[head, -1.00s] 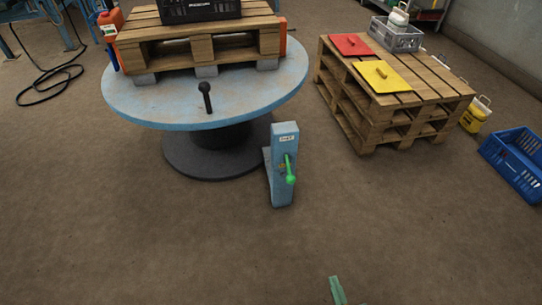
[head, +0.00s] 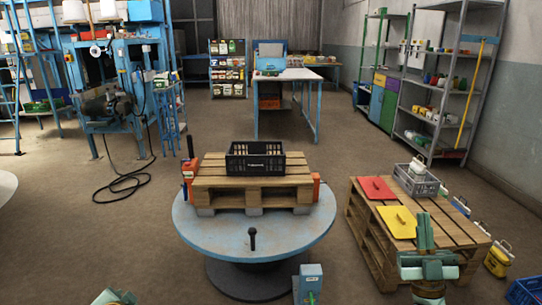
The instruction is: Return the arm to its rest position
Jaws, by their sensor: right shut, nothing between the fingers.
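My right gripper (head: 425,228) is at the lower right, a green upright shape in front of the wooden pallet stack. It is shut and empty, pointing away from me, and it hides part of the stack's top and front. It holds nothing and appears apart from the yellow board. On my left side only a small pale green and dark piece of my arm shows at the bottom edge. No left fingers can be made out there.
A round blue turntable (head: 205,236) bears a pallet (head: 237,182) with a black crate (head: 256,160). The pallet stack (head: 365,222) carries a red board (head: 376,189), a yellow board (head: 397,222) and a grey crate (head: 412,182). A blue lever post (head: 311,275) stands in front.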

